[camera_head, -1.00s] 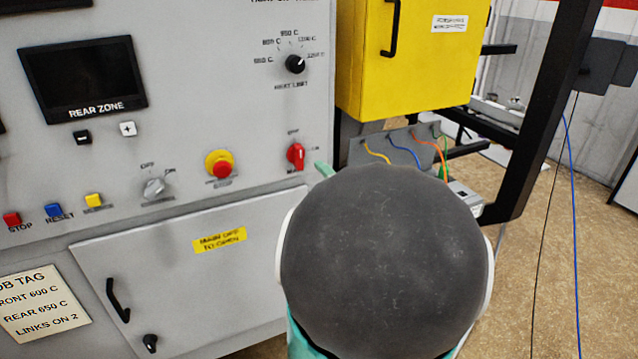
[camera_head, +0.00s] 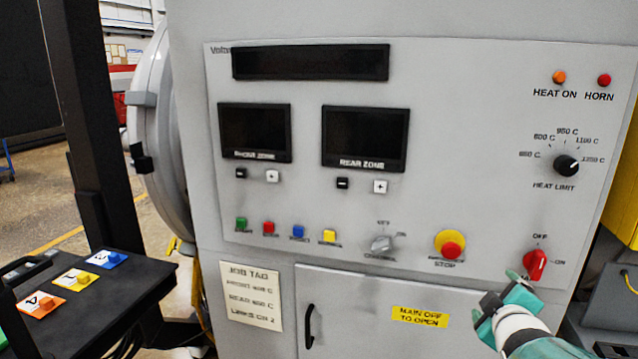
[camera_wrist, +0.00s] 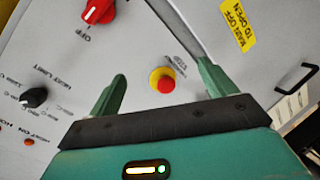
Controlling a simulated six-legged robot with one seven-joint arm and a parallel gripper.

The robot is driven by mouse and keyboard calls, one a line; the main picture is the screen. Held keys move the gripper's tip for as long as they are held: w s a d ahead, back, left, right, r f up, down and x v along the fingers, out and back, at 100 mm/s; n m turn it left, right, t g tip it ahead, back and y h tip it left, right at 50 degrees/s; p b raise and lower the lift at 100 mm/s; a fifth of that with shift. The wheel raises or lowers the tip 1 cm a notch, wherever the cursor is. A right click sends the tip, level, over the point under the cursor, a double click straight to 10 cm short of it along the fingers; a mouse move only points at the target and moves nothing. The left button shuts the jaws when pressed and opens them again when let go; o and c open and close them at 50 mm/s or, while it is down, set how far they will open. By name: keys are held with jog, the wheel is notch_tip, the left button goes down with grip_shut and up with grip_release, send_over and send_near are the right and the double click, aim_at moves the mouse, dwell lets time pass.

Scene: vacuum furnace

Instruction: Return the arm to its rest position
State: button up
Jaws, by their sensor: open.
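My gripper (camera_head: 518,288) is in front of the lower right of the grey control panel (camera_head: 300,215) in the head view, just below and left of the red main switch (camera_head: 536,264). In the wrist view my gripper (camera_wrist: 160,92) shows two green fingers spread wide, with nothing between them. The red and yellow stop button (camera_wrist: 163,82) appears beyond the gap between the fingers. The red switch (camera_wrist: 98,10) is at the top left of the wrist view. I cannot tell exactly how far the fingertips are from the panel.
A black cart (camera_head: 110,308) with numbered coloured pieces stands at the left beside a black upright post (camera_head: 90,150). A lower cabinet door (camera_head: 360,330) has a black handle (camera_head: 309,326). A yellow box (camera_head: 622,205) is at the right edge. Floor shows at far left.

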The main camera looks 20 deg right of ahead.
jog(key=a+f+m+g+y, duration=0.1)
jog(key=a+m+g+y, duration=0.25)
jog(key=a, duration=1.45)
jog(key=s+a+f+m+g+y, duration=0.1)
jog(key=s+a+m+g+y, duration=0.1)
jog(key=s+a, duration=0.7)
jog(key=a+g+y, duration=0.1)
jog(key=a+y, duration=0.1)
jog(key=a, duration=0.2)
jog(key=shift+s+a+f, duration=0.15)
jog(key=shift+s+f, duration=0.05)
jog(key=shift+c, duration=0.2)
